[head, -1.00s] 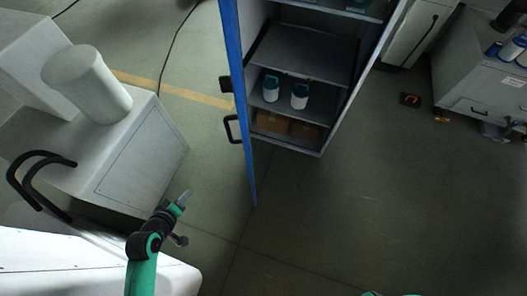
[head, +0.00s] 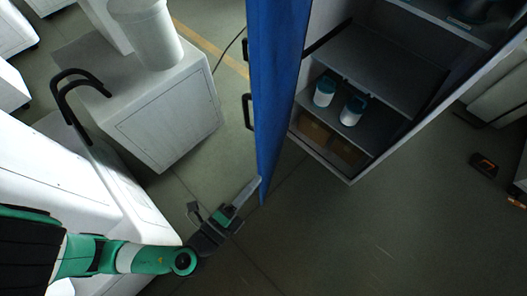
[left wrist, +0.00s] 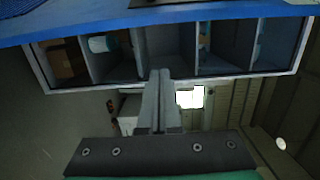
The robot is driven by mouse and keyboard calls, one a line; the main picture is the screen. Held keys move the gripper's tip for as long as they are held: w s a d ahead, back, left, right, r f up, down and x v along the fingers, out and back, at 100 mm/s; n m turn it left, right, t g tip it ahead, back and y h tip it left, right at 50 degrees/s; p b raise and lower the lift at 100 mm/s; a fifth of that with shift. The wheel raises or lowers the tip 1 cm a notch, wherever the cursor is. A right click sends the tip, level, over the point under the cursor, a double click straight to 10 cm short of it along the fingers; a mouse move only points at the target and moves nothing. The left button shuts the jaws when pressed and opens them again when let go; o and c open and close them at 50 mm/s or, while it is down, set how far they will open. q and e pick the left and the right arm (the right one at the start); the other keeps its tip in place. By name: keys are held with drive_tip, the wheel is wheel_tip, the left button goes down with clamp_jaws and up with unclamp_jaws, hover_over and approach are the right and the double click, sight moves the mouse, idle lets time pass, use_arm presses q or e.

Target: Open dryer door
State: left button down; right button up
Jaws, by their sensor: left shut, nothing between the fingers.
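The dryer is a tall grey cabinet (head: 345,178) with shelves inside, and its blue door (head: 277,80) stands swung open at its left side. A black handle (head: 247,112) sits on the door's left side. My left gripper (head: 257,182) is shut and empty, with its fingertips close to the door's lower end; I cannot tell whether they touch it. In the left wrist view the shut fingers (left wrist: 160,76) point towards the open cabinet (left wrist: 38,68), with the blue door (left wrist: 160,18) across the top. My right gripper is not in view.
A white machine housing (head: 165,120) with a cylinder (head: 150,35) stands to the left. An orange-black item (head: 484,165) lies on the floor at right. The floor in front is clear.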

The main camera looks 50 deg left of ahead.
sight(262, 153)
use_arm(q)
drive_tip(key=w+a, duration=0.3)
drive_tip(key=w+a+p, duration=0.1)
drive_tip(key=w+a, duration=0.2)
drive_tip(key=w, duration=0.1)
drive_tip(key=shift+w, duration=0.1)
idle(0.5)
